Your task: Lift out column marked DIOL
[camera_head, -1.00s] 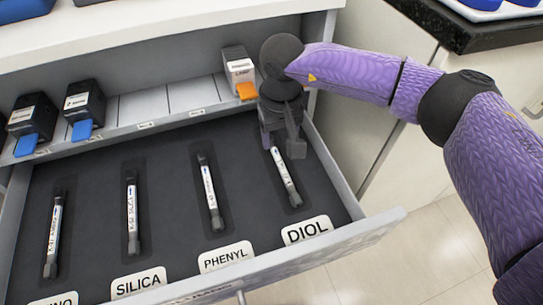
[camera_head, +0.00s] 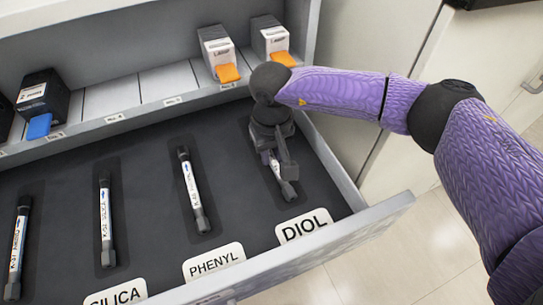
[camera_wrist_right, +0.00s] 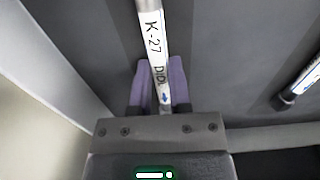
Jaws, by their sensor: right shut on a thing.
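The DIOL column (camera_head: 288,189) is a thin white tube with dark end fittings, above its slot at the right end of the drawer, behind the DIOL label (camera_head: 304,227). My right gripper (camera_head: 277,163) is shut on it and hides its upper part in the head view. In the right wrist view the column (camera_wrist_right: 154,45) reads "K-27 DIOL" and runs between the two purple fingers (camera_wrist_right: 160,84). I cannot tell whether it is clear of the slot. My left gripper is not in view.
The PHENYL column (camera_head: 190,183), the SILICA column (camera_head: 105,220) and another column (camera_head: 18,245) lie in the dark drawer insert to the left. The drawer's right wall (camera_head: 335,170) is close beside my gripper. Boxes with orange tabs (camera_head: 219,50) stand on the shelf behind.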

